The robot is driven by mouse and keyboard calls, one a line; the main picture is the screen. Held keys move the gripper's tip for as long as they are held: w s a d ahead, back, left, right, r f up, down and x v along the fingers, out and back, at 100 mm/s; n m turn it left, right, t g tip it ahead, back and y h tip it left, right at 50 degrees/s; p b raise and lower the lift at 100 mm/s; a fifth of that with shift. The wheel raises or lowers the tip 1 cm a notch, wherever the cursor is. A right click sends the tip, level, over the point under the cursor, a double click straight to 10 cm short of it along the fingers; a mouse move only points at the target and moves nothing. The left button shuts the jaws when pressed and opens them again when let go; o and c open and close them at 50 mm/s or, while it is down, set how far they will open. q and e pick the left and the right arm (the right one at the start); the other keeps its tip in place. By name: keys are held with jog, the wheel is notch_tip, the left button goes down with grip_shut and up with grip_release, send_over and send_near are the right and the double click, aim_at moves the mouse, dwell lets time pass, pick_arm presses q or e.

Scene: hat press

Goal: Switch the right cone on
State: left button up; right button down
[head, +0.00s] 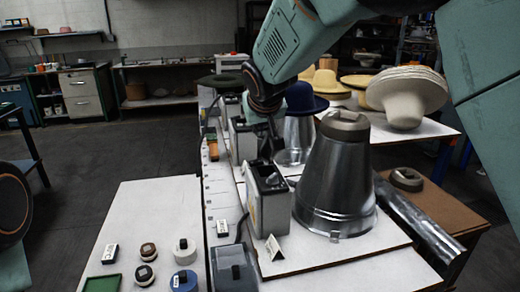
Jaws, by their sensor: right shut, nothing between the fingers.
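The right cone (335,185) is a large shiny metal cone with a grey-brown block on top, standing on a white board. A metal control box (270,208) with a dark top panel stands just left of it, with a small white card at its foot. My right gripper (268,151) is dark, points down and is shut and empty. It appears just above or behind the box's top; I cannot tell whether it touches. The switch itself is too small to make out. My left gripper is out of view.
A second cone (297,137) with a navy hat (303,99) stands behind. Straw and cream hats (407,95) sit on the table at the back right. A metal tube (420,218) lies right of the cone. Tape rolls (185,251) and small items lie front left.

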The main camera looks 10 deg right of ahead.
jog(key=b, duration=0.1)
send_over(256, 163)
jog(key=f, duration=0.7)
jog(key=shift+s+d, duration=0.2)
jog(key=shift+s, duration=0.2)
notch_tip(256, 163, down, 3)
jog(key=shift+d+r+b, duration=0.15)
jog(key=shift+r+b, duration=0.05)
jog(key=shift+b, duration=0.4)
jog(key=shift+d+f, duration=0.1)
jog(key=shift+f, duration=0.5)
